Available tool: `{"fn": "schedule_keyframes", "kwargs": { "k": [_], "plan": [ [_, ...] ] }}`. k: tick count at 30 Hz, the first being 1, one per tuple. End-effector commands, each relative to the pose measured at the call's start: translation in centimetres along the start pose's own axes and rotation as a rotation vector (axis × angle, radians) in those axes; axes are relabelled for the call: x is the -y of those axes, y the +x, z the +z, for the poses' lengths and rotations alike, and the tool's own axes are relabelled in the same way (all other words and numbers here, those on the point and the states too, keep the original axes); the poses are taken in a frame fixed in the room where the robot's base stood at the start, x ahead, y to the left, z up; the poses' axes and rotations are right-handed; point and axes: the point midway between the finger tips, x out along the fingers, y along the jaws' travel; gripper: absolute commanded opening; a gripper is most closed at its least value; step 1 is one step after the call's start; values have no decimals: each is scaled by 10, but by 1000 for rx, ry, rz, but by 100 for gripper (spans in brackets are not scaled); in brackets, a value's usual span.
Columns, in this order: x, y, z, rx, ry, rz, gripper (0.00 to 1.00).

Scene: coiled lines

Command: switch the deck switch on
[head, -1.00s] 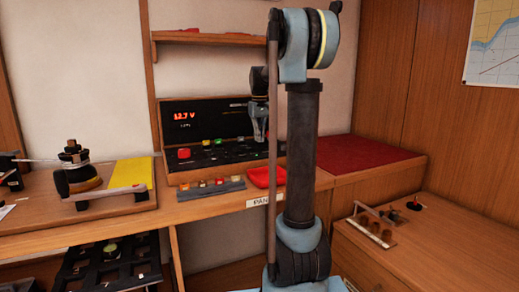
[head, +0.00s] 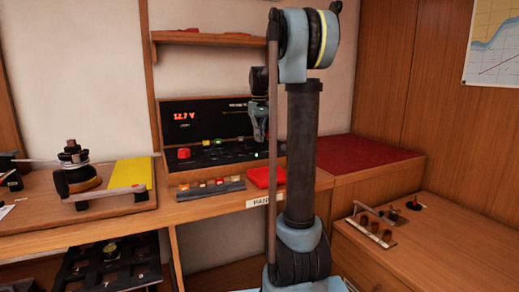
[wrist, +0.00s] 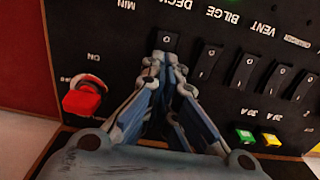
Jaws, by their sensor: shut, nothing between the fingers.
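The deck switch (wrist: 168,42) is a black rocker on the dark switch panel (head: 218,120), by the label DECK, at the top middle of the wrist view. My gripper (wrist: 166,68) is shut and empty, with its fingertips right at the near end of this rocker. I cannot tell whether they touch it. The fingertips hide part of the rocker, and its on or off state cannot be told. In the head view my gripper (head: 261,138) hangs in front of the panel's right part.
The neighbouring bilge switch (wrist: 208,62) and vent switch (wrist: 243,70) stand close on the right. A red tray (head: 264,177) lies before the panel.

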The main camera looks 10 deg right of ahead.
Motion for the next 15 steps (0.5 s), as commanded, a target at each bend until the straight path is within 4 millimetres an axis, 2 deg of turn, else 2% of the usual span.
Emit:
{"fn": "schedule_keyframes", "kwargs": {
  "k": [15],
  "plan": [
    [0, 5, 0, 0, -1, 0, 0]
  ]
}}
